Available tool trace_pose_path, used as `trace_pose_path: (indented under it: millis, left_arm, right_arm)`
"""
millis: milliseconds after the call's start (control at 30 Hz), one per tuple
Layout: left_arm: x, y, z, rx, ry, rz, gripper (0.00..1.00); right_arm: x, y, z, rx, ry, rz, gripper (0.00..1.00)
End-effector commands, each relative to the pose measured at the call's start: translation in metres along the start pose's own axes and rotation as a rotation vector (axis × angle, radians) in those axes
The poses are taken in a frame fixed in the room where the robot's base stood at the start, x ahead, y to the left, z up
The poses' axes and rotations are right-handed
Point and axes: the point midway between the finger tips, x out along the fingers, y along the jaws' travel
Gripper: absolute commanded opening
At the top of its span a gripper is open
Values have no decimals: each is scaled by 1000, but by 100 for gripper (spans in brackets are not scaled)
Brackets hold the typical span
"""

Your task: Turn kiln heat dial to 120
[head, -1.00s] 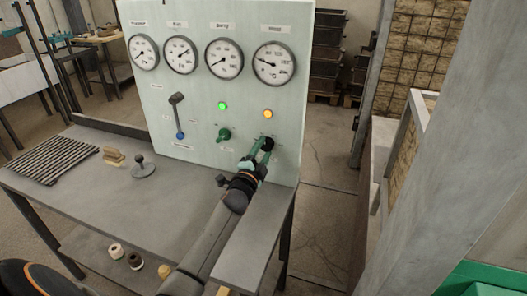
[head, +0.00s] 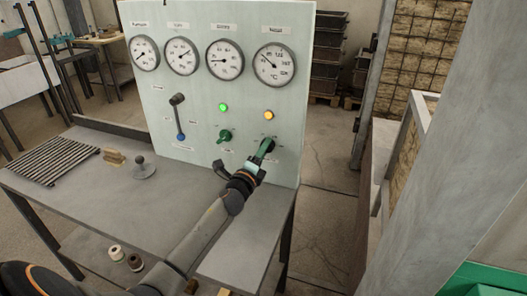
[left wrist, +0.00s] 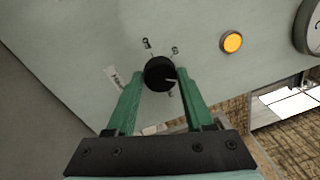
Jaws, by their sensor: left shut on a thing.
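The control panel (head: 200,120) stands upright at the back of the bench. My left gripper (head: 266,148) reaches its lower right part. In the left wrist view its two green fingers (left wrist: 159,90) are shut on a black round dial (left wrist: 159,73), one on each side. The dial has a pale pointer line toward the right, with small marks around it, too small to read. In the head view the fingers mostly cover the dial. The rightmost gauge (head: 274,64), marked °C, is above; its needle points up and left. My right gripper is not in view.
An amber lamp (head: 268,115) sits just above the dial. A grey stamp-like tool (head: 143,167) and a ribbed mat (head: 48,161) lie on the bench.

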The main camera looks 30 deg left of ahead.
Motion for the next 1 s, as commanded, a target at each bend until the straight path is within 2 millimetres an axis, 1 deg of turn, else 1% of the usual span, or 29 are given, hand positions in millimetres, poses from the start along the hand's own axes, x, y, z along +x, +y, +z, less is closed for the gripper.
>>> trace_pose_path:
  millis: [500,533,767,800,1000]
  left_arm:
    - [1,-2,1,18,0,-4,0]
    - [1,-2,1,18,0,-4,55]
    - [0,-1,1,18,0,-2,81]
    - [0,-1,1,18,0,-2,82]
    - [0,0,0,18,1,0,82]
  right_arm:
    - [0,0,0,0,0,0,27]
    - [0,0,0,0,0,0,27]
    - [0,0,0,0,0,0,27]
    - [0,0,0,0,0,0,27]
    - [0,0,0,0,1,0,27]
